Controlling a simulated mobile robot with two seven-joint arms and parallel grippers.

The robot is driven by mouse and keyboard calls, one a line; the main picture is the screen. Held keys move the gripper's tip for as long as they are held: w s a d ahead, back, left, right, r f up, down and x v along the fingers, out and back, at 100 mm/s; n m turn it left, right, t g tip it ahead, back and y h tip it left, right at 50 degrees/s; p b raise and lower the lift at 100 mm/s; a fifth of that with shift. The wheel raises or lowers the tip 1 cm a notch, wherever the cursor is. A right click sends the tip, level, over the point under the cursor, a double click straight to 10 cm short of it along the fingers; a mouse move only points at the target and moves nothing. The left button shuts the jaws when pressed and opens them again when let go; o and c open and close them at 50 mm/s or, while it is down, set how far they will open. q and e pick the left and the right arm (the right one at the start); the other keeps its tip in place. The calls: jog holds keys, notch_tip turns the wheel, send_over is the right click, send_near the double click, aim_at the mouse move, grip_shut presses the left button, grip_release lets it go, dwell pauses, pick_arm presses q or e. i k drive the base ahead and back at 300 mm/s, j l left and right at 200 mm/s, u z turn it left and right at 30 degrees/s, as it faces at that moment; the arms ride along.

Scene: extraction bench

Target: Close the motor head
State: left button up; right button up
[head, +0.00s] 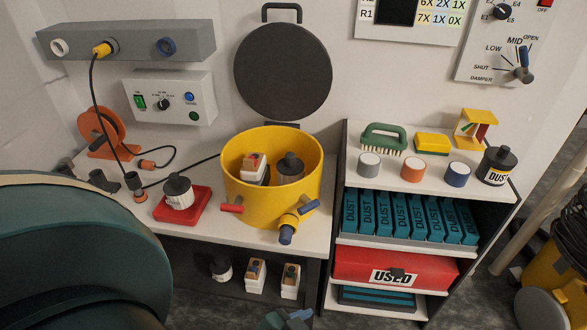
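The motor head appears to be the dark round lid (283,72) with a black handle on top. It stands raised and upright against the wall, behind the yellow drum (262,205). The drum is open at the top. Inside it are a white block-shaped item (255,168) and a dark-capped canister (290,168). No gripper is near the lid.
A red tray (205,203) with a white canister stands left of the drum, with cables and an orange reel (103,130) beyond. Air above the drum is clear.

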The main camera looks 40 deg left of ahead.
aim_at(282, 71)
jog(key=j, duration=0.75)
jog(key=i+j, duration=0.15)
jog(key=j, duration=0.65)
